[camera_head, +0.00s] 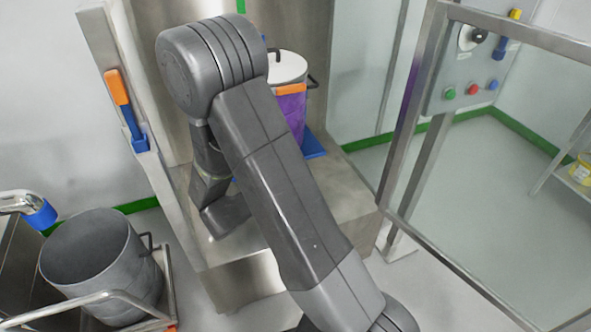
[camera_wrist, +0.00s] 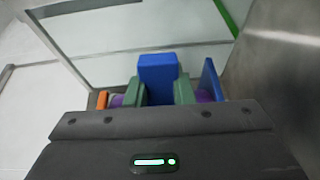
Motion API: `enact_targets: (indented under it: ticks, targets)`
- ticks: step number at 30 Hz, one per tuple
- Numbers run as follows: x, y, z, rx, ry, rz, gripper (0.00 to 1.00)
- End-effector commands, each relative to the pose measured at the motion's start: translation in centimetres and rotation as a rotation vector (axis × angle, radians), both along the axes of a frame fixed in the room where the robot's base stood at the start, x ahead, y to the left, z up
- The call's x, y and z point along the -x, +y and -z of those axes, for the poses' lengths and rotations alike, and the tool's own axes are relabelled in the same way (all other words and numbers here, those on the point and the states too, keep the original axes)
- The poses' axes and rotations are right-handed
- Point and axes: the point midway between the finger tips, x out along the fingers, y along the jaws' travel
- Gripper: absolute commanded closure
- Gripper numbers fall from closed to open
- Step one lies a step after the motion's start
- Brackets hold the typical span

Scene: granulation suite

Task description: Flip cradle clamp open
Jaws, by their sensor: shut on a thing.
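In the wrist view, my gripper (camera_wrist: 159,95) has its two green fingers closed on a blue block (camera_wrist: 158,72), which appears to be the handle of the cradle clamp. In the head view, a purple container (camera_head: 291,112) with a white lid (camera_head: 287,66) and an orange band (camera_head: 291,89) stands on a steel ledge, with a blue piece (camera_head: 314,146) at its foot. Purple parts (camera_wrist: 205,96) and a blue plate (camera_wrist: 209,79) show beside the fingers in the wrist view. My arm hides the gripper and the clamp in the head view.
An orange-and-blue lever (camera_head: 126,108) is on the steel post at left. A grey bucket (camera_head: 92,258) sits in a tube-framed cart (camera_head: 165,285) at lower left. A metal-framed clear panel (camera_head: 430,150) and a button panel (camera_head: 470,75) are at right.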

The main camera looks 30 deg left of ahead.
Motion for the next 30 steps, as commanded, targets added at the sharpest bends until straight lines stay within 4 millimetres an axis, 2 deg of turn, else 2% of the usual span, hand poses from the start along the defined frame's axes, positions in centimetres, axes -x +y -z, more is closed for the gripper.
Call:
enact_targets:
  ticks: [7,8,11,19,23,26,30]
  targets:
    - [-0.1,0.1,0.0,-0.002,-0.001,-0.002,1.00]
    - [-0.1,0.1,0.0,-0.002,0.000,-0.002,0.74]
    - [-0.1,0.1,0.0,-0.002,-0.001,-0.002,0.56]
    - [0.0,0.1,0.0,-0.002,-0.001,-0.002,0.56]
    - [0.6,0.3,0.0,-0.001,0.001,-0.002,0.56]
    - [1.9,0.8,-0.1,-0.001,0.000,-0.005,0.56]
    - [4.5,1.7,-0.2,-0.001,0.000,-0.007,0.56]
